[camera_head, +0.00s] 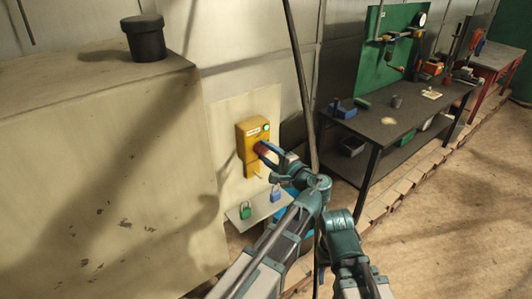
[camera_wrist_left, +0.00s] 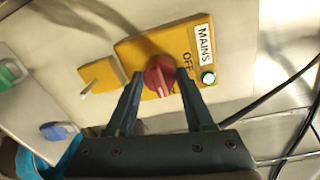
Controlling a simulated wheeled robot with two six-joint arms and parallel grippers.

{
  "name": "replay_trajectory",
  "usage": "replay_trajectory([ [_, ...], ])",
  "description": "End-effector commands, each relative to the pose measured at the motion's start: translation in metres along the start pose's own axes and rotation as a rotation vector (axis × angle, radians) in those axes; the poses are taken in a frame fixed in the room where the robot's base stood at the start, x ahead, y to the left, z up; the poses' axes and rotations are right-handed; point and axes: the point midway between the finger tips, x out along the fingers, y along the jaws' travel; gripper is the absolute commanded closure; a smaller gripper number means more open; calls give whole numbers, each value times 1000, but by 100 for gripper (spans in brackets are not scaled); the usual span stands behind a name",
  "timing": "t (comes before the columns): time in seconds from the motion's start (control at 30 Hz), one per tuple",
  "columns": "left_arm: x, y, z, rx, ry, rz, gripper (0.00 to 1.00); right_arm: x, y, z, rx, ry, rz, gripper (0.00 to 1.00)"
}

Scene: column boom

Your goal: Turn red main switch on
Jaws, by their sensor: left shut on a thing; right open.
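The red main switch (camera_wrist_left: 159,73) is a round knob with a pale pointer mark, on a yellow plate (camera_wrist_left: 127,50). The plate carries a "MAINS" label, the word "OFF" beside the knob and a green lamp (camera_wrist_left: 208,77). In the head view the yellow switch box (camera_head: 248,131) is on the wall, with the red knob (camera_head: 260,148) partly covered. My left gripper (camera_head: 263,152) reaches it from the right. In the wrist view the left gripper's fingers (camera_wrist_left: 159,85) stand on both sides of the knob, shut on it. I cannot make out my right gripper.
A small shelf below the box holds a green padlock (camera_head: 245,211) and a blue padlock (camera_head: 276,195). A large beige cabinet (camera_head: 100,170) stands left. A dark workbench (camera_head: 380,127) with tools is right. A thin dark pole (camera_head: 300,75) rises close to my left arm.

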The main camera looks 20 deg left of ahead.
Motion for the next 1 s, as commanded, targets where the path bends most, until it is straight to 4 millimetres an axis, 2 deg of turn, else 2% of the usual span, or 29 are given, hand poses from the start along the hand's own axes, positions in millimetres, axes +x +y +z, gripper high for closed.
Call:
replay_trajectory([
  [0.27, -1, 2, 0, 1, 3, 5, 100, 0, 0, 0, 0, 0, 0, 50],
  [0.3, -1, 2, 0, 1, 3, 5, 46, 0, 0, 0, 0, 0, 0, 50],
  [0.47, -1, 1, 0, 0, 2, 3, 18, 0, 0, 0, 0, 0, 0, 50],
  [1.0, -1, 0, 4, 0, 0, 1, 18, -1, 0, 0, 0, 0, 0, 50],
])
